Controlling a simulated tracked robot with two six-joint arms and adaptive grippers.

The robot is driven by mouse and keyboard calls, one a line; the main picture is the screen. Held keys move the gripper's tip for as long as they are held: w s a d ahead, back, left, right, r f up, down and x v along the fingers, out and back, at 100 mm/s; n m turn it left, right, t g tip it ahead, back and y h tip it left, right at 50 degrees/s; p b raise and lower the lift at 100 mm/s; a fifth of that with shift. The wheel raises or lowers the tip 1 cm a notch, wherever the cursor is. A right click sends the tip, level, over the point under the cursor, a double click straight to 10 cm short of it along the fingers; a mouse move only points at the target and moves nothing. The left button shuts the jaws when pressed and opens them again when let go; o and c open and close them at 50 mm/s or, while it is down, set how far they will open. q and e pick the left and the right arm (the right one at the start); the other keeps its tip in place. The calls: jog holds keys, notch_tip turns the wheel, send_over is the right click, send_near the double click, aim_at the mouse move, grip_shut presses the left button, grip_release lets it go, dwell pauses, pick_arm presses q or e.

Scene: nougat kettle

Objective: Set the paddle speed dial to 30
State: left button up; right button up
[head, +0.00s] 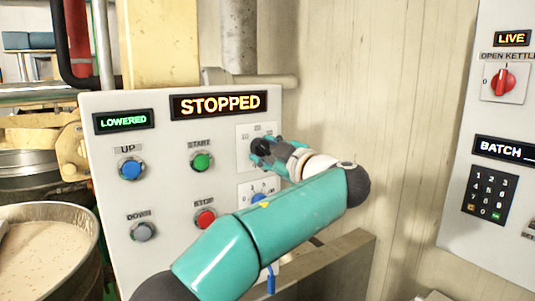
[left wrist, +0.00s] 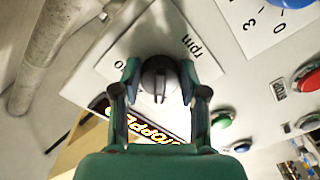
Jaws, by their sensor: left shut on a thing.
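The paddle speed dial is a dark round knob (head: 260,146) on a white plate at the upper right of the control panel (head: 110,255). In the left wrist view the knob (left wrist: 160,84) sits in the middle, with "rpm" printed beside it. My left gripper (head: 266,152) is at the knob, its two fingers shut on opposite sides of it. The fingers also show in the left wrist view (left wrist: 159,72). Most of the scale is hidden or too small to read, so I cannot tell the setting. My right gripper is not in view.
The display (head: 218,105) reads STOPPED, another (head: 124,121) LOWERED. Green start (head: 201,162), red stop (head: 206,218), blue up (head: 131,169) and grey down (head: 143,232) buttons are left of the dial. A blue dial (head: 259,198) sits just below. A second panel (head: 480,225) stands right.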

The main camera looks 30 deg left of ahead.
pick_arm(q)
jog(key=m, duration=0.2)
jog(key=m+b, duration=0.1)
jog(key=shift+s+f+m, duration=0.1)
jog(key=shift+f+m, duration=0.1)
jog(key=shift+m, duration=0.2)
jog(key=m, duration=0.4)
jog(key=shift+s+m+b, duration=0.1)
jog(key=shift+m+b, duration=0.2)
jog(key=shift+b, duration=0.05)
jog(key=m, duration=0.5)
jog(key=shift+s+a+r+p, duration=0.1)
jog(key=shift+s+r+p, duration=0.1)
jog(key=shift+p, duration=0.15)
jog(key=m+p, duration=0.1)
jog(key=m, duration=0.4)
jog(key=shift+m, duration=0.3)
jog(key=o, duration=1.1)
